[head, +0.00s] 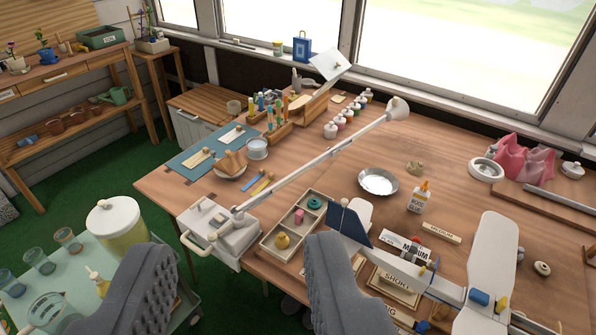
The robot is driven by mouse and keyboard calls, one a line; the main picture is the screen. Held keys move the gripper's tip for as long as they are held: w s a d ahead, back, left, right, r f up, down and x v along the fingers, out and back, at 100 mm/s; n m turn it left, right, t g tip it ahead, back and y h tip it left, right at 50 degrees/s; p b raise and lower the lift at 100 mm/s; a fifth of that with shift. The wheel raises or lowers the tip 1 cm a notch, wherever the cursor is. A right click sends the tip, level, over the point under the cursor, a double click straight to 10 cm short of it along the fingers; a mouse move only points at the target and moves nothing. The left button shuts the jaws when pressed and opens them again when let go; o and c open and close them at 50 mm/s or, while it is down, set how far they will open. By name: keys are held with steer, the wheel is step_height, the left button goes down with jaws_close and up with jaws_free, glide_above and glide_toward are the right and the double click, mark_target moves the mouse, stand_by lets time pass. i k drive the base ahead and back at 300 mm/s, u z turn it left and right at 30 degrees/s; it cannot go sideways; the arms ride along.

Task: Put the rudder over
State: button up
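A model aeroplane lies on the bench at the right, its white fuselage (402,266) running toward the lower right corner. Its large white wing (490,262) stands out near the right edge. At the tail is a dark navy fin (352,228), which looks like the rudder part, with a white tailplane (357,210) behind it. Any hinge line between fin and rudder is too small to tell. My gripper (240,247) is open, with two wide grey fingers apart and nothing between them. The right finger appears just left of and below the fin in the picture and hides some of the bench.
A jointed lamp (330,155) slants across the bench from its clamp-side box (225,232). A divided tray (290,240) sits left of the tail. A glue bottle (420,197), metal dish (378,181) and stencil blocks (395,285) lie nearby. A trolley with glasses (40,262) stands lower left.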

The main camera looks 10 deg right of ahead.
mark_target(334, 210)
steer(key=u, duration=0.15)
steer(key=i, duration=1.3)
steer(key=z, duration=0.35)
